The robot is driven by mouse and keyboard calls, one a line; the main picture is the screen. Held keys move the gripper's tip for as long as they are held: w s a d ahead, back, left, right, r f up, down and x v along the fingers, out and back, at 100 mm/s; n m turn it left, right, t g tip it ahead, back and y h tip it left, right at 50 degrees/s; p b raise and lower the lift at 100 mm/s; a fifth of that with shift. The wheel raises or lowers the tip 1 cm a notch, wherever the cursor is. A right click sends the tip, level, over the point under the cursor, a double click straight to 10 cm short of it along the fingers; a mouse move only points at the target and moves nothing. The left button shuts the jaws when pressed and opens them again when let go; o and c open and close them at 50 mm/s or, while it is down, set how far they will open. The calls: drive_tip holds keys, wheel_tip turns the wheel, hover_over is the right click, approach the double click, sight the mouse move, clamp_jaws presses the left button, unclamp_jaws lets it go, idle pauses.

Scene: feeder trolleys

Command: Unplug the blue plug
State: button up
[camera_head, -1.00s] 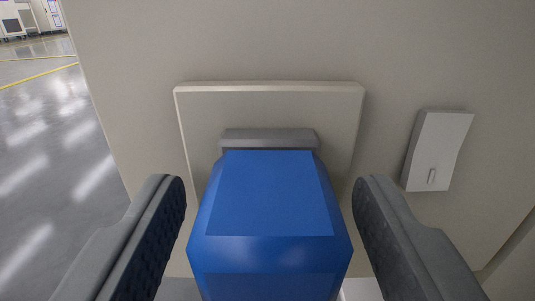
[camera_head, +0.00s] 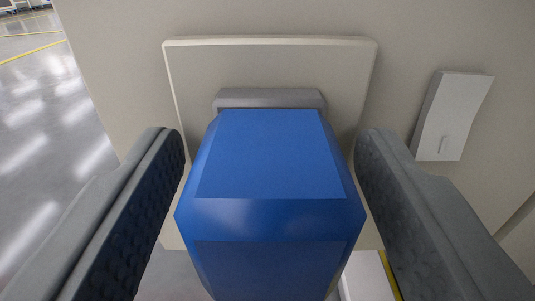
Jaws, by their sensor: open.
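The blue plug (camera_head: 270,165) is in the middle of the view, its far end against a grey socket piece (camera_head: 269,98) on a raised beige plate (camera_head: 350,62). My gripper (camera_head: 270,148) is open, with one dark textured finger on each side of the plug. A gap shows between each fingertip and the plug's sides, so the fingers do not appear to touch it. The plug's underside is hidden.
The plate is on a beige panel (camera_head: 110,60). A light grey box with a small latch (camera_head: 452,115) is on the panel to the right. Shiny grey floor (camera_head: 45,150) with yellow lines is open at left. A white and yellow edge shows below right.

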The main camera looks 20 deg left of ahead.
sight(269, 281)
clamp_jaws()
drive_tip(key=shift+s, duration=0.15)
drive_tip(key=shift+v, duration=2.8)
drive_tip(key=shift+r, duration=0.1)
